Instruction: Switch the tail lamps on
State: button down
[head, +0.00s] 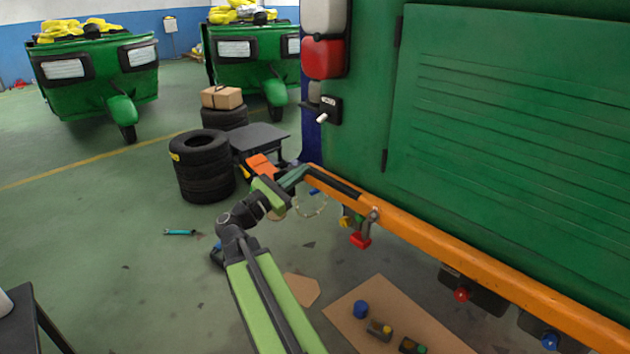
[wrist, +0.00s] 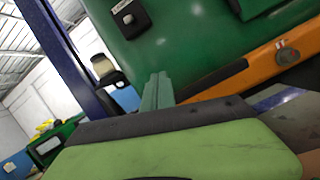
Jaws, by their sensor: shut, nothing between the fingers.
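The tail lamp (head: 323,57), a red lens below a white one, is on the green rickshaw's left rear edge; I see no clear glow. Below it is a small black switch box (head: 330,105) with a white lever (head: 322,118) pointing down-left. My gripper (head: 303,169) is shut and empty, below the switch and apart from it, close to the orange bumper's left end. In the wrist view its fingers (wrist: 157,80) are together in front of the green body. A black plate with a pale piece (wrist: 129,18) shows above them; I cannot tell whether it is the switch.
The orange bumper (head: 450,245) runs along the rickshaw's bottom, with coloured fittings hanging below. Stacked tyres (head: 205,165) and a small dark table (head: 259,138) stand to the left. A cardboard sheet (head: 395,315) with small parts lies on the floor. Two more green rickshaws stand behind.

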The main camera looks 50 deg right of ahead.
jog(key=f+n+h+b, duration=0.1)
jog(key=n+h+b, duration=0.2)
jog(key=b, duration=0.1)
jog(key=n+h+p, duration=0.1)
jog(key=p, duration=0.8)
send_near(328, 118)
jog(key=d, duration=0.1)
jog(key=d+r, duration=0.1)
jog(key=d, duration=0.3)
jog(key=shift+w+r, duration=0.15)
jog(key=shift+r, duration=0.1)
jog(key=shift+a+r+p, duration=0.25)
jog(key=shift+r+p, duration=0.15)
jog(key=shift+p, duration=0.05)
